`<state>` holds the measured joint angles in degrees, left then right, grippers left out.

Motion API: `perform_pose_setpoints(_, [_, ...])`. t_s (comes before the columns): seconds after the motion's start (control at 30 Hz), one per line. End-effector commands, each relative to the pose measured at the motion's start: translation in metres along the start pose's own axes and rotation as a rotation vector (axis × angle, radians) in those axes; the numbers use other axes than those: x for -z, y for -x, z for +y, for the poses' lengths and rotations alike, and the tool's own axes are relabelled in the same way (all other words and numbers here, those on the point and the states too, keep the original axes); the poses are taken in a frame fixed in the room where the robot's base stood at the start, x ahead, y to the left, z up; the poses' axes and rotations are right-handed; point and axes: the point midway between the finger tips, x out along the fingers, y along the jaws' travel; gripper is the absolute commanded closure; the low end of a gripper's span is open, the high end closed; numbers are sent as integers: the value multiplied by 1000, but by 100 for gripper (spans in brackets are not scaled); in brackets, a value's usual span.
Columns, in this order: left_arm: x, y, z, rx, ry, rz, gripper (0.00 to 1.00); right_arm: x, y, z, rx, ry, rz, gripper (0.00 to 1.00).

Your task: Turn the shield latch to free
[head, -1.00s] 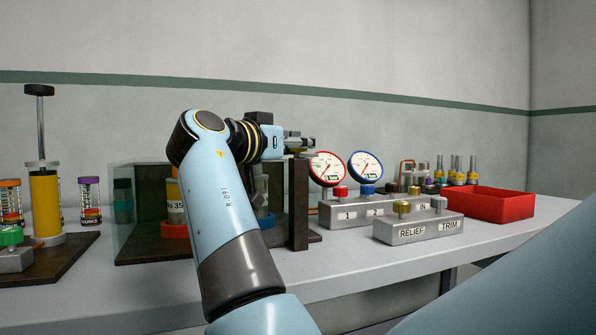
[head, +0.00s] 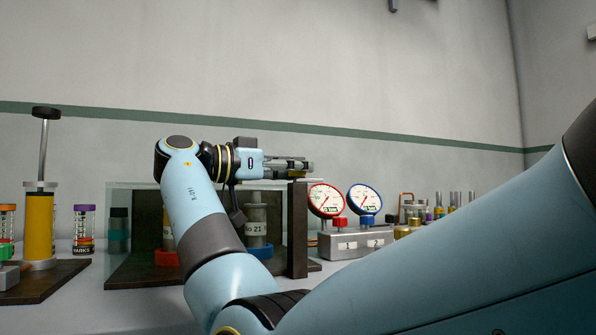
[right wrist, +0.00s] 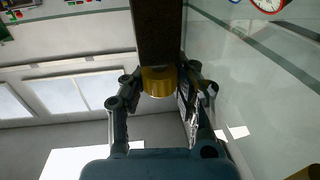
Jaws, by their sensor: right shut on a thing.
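The clear shield (head: 118,198) stands around the vise station, with a dark upright post (head: 298,235) at its right end. A brass-yellow knob (right wrist: 158,84) sits on the dark post in the right wrist view; I take it as the shield latch. My right gripper (head: 292,166) is at the top of the post in the head view. In the right wrist view its fingers (right wrist: 160,76) are on both sides of the knob, shut on it. In the head view the knob is hidden by the gripper. My left gripper is not in view.
Inside the shield stand a cylinder labelled No 21 (head: 257,228) on a blue ring and a red ring (head: 166,258). Two gauges (head: 326,200) and a numbered valve block (head: 352,243) are right of the post. A yellow hand pump (head: 40,225) stands left. My arm covers the right foreground.

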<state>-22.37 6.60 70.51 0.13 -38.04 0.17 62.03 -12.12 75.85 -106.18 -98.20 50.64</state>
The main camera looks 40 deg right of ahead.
Motion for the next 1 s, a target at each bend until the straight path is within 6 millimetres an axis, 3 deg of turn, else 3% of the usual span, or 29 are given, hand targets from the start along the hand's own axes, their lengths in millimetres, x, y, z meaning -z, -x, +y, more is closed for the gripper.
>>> perform_pose_setpoints(0.23, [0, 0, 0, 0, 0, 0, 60, -4, 1, 0, 0, 5, -6, 100])
perform_pose_setpoints(0.27, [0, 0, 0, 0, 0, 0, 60, -4, 1, 0, 1, 6, -6, 72])
perform_pose_setpoints(0.47, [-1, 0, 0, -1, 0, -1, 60, -2, 1, 0, 1, 3, -4, 47])
perform_pose_setpoints(0.77, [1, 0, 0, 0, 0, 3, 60, -1, 4, 0, 1, 2, -3, 47])
perform_pose_setpoints(1.0, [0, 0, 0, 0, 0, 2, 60, -1, 42, -1, 4, 3, -4, 47])
